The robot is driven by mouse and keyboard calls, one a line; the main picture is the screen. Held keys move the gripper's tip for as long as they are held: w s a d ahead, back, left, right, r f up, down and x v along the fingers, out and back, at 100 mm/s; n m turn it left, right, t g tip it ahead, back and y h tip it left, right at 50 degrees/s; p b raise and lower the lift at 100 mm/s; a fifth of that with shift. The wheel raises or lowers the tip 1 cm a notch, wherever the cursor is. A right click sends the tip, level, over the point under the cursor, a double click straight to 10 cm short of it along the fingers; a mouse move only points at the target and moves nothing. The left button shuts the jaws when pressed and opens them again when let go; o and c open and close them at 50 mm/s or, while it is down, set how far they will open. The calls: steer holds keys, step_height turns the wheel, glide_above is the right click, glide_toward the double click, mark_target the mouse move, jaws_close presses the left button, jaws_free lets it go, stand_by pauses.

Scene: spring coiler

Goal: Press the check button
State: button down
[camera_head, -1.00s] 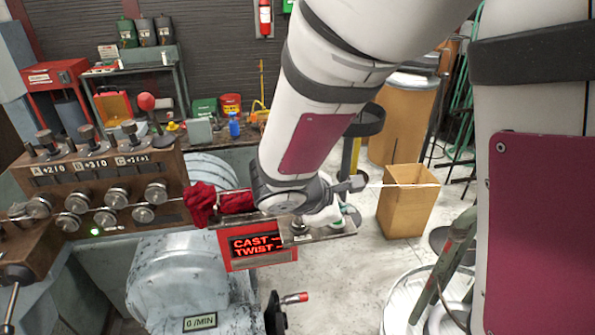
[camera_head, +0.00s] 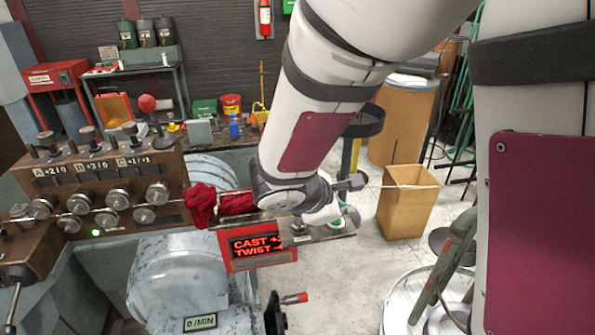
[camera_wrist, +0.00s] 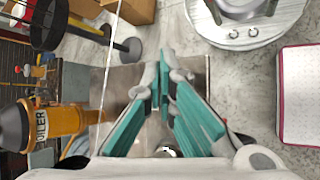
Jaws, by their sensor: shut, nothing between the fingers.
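The red display box (camera_head: 264,247) has lit red text reading CAST and TWIST, with partly legible characters after each word. A flat plate (camera_head: 325,233) extends at its top right. A small metal knob (camera_head: 299,226) stands on that plate; I cannot tell whether it is the check button. My gripper (camera_head: 335,223) is low over the plate, right of the knob, largely hidden by my wrist. In the wrist view, my gripper's teal fingers (camera_wrist: 163,85) are closed together and empty over the plate (camera_wrist: 190,78). A small round part (camera_wrist: 168,151) shows at the bottom, mostly hidden.
A wooden panel (camera_head: 100,165) with several knobs stands left. Red cloth (camera_head: 201,204) hangs on the rod beside my wrist. A cardboard box (camera_head: 404,212) stands on the floor to the right. An orange oiler can (camera_wrist: 57,122) shows in the wrist view.

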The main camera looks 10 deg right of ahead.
mark_target(338, 222)
steer(key=shift+r, duration=0.3)
steer(key=shift+r+p, duration=1.9)
steer(key=shift+r, duration=0.6)
